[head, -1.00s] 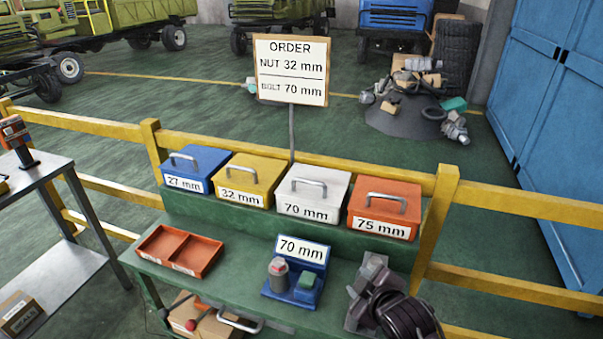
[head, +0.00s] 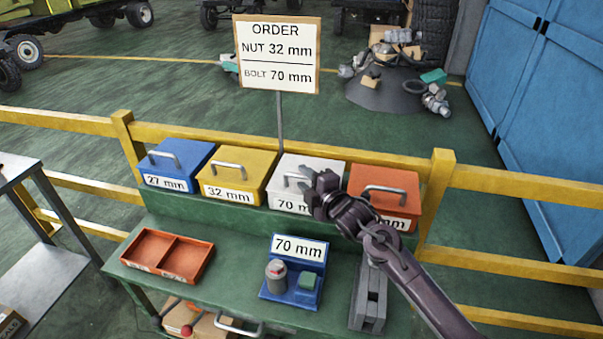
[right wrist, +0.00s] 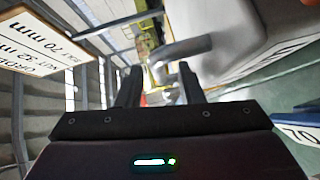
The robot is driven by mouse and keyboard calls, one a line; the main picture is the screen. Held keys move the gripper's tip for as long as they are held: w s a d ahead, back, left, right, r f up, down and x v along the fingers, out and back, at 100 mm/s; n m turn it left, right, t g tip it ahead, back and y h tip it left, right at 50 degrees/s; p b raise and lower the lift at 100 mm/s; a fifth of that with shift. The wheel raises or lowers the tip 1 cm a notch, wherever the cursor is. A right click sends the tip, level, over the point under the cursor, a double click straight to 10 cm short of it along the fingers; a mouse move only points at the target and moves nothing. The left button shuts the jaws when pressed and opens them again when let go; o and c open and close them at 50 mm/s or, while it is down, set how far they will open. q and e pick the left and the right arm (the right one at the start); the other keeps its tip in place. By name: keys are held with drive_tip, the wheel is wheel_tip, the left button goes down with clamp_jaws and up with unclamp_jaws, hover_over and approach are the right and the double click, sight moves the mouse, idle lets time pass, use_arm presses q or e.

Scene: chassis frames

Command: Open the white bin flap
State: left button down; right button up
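The white bin (head: 292,170) labelled 70 mm stands on the green bench's upper step, its flap closed with a grey bar handle (head: 293,180) on top. My right gripper (head: 317,188) is over the right part of this bin and hides part of its label and lid. In the right wrist view, the gripper (right wrist: 161,82) is open, with its two dark fingers apart. The handle (right wrist: 182,50) lies just ahead, its lower end between the fingertips in the picture; I cannot tell if they touch. My left gripper is not in view.
The blue bin (head: 175,160), yellow bin (head: 238,172) and orange bin (head: 388,185) stand in the same row. The order sign (head: 278,55) rises behind. A red tray (head: 168,255) and a blue 70 mm stand (head: 295,275) are on the lower bench. A yellow rail (head: 520,188) runs behind.

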drive_tip(key=shift+x, duration=1)
drive_tip(key=shift+s, duration=0.1)
drive_tip(key=shift+f, duration=0.1)
clamp_jaws()
